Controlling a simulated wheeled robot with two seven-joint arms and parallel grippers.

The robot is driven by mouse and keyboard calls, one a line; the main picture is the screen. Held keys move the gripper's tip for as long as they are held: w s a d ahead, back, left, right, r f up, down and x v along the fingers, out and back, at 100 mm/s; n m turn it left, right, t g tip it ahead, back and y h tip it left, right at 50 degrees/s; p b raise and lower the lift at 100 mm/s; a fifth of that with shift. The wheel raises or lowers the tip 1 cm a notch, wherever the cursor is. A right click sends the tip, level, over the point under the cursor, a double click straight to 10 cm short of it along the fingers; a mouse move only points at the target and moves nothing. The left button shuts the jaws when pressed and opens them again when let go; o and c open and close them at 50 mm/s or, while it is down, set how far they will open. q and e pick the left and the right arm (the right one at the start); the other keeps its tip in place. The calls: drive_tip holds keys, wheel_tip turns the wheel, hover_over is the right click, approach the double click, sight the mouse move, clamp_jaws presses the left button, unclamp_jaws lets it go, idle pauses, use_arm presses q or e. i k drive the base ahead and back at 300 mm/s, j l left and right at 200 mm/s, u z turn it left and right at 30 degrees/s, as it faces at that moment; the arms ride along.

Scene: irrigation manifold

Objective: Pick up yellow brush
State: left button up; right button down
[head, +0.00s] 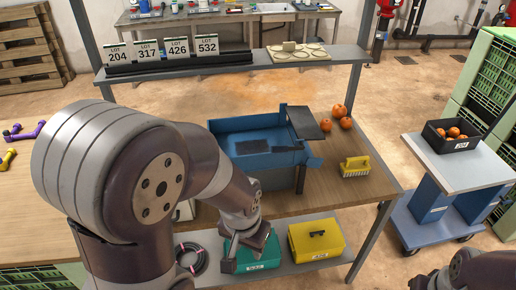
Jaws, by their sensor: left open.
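The yellow brush (354,167) lies on the right part of the wooden bench top, its pale bristles facing down toward the front. My left gripper (246,246) is open and seen from above and behind. It is in front of the bench's front edge, left of and nearer than the brush, well apart from it. It overlaps the teal box in the picture. My right arm shows at the lower right corner; its gripper cannot be made out clearly.
A blue machine (262,140) stands on the bench left of the brush, with orange fruits (339,111) behind. On the lower shelf are a teal box (252,258) and a yellow box (317,242). A cart (455,166) stands right.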

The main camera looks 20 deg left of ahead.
sight(360, 166)
drive_tip(key=i+l+u, duration=0.1)
drive_tip(key=i+l, duration=0.2)
drive_tip(key=i+l+u, duration=0.15)
drive_tip(key=i+l, duration=0.2)
drive_tip(key=i+l+u, duration=0.1)
drive_tip(key=i+l, duration=0.15)
drive_tip(key=l, duration=0.15)
drive_tip(key=i+l+u, duration=0.1)
drive_tip(key=i+l, duration=0.2)
drive_tip(key=i+l+u, duration=0.1)
drive_tip(key=i+l, duration=0.15)
drive_tip(key=l, duration=0.3)
drive_tip(key=i+l+u, duration=0.15)
drive_tip(key=l, duration=0.25)
drive_tip(key=i, duration=0.1)
